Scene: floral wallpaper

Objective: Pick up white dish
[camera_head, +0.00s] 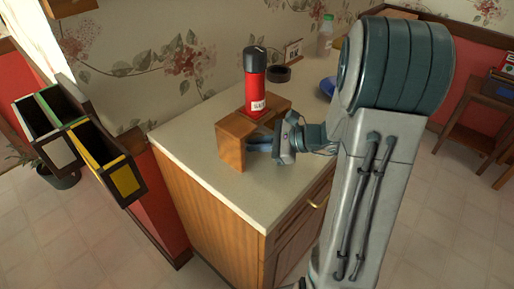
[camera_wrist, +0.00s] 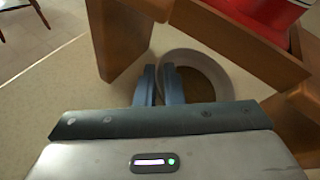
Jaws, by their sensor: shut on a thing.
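The white dish (camera_wrist: 222,73) shows in the wrist view as a pale round rim with a brownish inside, under a small wooden stand. My gripper (camera_wrist: 160,75) has its two blue fingers shut on the near left part of the dish's rim. In the head view my gripper (camera_head: 260,145) reaches in from the right beneath the wooden stand. The dish is hidden there by the stand and the gripper.
The wooden stand (camera_head: 232,130) is close around my fingers and bears a red flask (camera_head: 256,90). It stands on a pale counter (camera_head: 210,180). A dark round bowl (camera_head: 278,74), a blue item (camera_head: 327,87) and a bottle (camera_head: 325,38) are farther back. The counter's front left is clear.

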